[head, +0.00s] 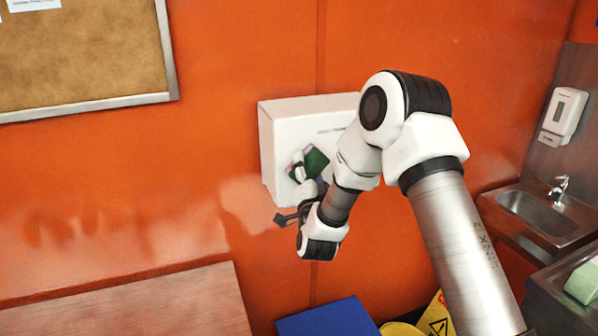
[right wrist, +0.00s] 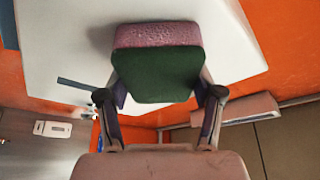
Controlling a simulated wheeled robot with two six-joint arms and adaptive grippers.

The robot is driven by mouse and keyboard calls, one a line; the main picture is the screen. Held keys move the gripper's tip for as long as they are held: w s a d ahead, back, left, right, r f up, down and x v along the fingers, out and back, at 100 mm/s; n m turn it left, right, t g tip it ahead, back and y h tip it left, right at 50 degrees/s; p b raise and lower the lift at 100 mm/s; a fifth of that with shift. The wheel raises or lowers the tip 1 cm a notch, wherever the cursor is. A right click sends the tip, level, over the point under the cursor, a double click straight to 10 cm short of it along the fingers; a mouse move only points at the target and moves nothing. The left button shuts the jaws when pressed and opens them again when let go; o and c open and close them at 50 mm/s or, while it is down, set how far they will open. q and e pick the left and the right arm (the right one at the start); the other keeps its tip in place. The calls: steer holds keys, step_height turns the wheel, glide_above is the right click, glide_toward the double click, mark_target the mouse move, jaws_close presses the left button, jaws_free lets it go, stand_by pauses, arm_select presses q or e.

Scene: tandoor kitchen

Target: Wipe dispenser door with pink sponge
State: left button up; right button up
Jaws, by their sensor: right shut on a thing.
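The white dispenser (head: 290,130) is mounted on the orange wall, and its front door (right wrist: 228,50) fills much of the right wrist view. My right gripper (head: 303,170) is shut on the sponge (head: 316,161), which has a pink layer and a dark green layer. In the right wrist view the sponge (right wrist: 156,62) sits between the two fingers, its pink side toward the white door and seemingly against it. Whether it touches along its whole face is hidden. My right arm covers the right part of the dispenser in the head view. My left gripper is not in view.
A cork board (head: 85,50) hangs at upper left. A wooden tabletop (head: 130,305) is at lower left, and a blue surface (head: 328,318) at the bottom. A sink (head: 540,210) and a small wall dispenser (head: 564,115) are at right. A yellow sign (head: 437,318) stands low behind my arm.

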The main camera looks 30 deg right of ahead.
mark_target(294, 172)
steer(key=shift+d+f+b, duration=0.1)
steer(key=shift+b, duration=0.3)
steer(key=shift+w+a+b, duration=0.2)
steer(key=shift+a+b, duration=0.25)
steer(key=shift+a, duration=0.2)
steer(key=shift+w+a+b, duration=0.15)
steer(key=shift+a+b, duration=0.25)
steer(key=shift+a, duration=0.25)
steer(key=shift+w+a+r, duration=0.2)
steer(key=shift+a+r, duration=0.05)
steer(key=shift+a, duration=0.45)
steer(key=shift+s+a+f+b, duration=0.15)
steer(key=shift+s+f+b, duration=0.05)
steer(key=shift+s+b, duration=0.25)
steer(key=s+b, duration=0.1)
steer(key=s, duration=0.1)
steer(key=s+a+b, duration=0.1)
steer(key=s, duration=0.1)
steer(key=shift+s+r, duration=0.1)
steer(key=shift+s, duration=0.25)
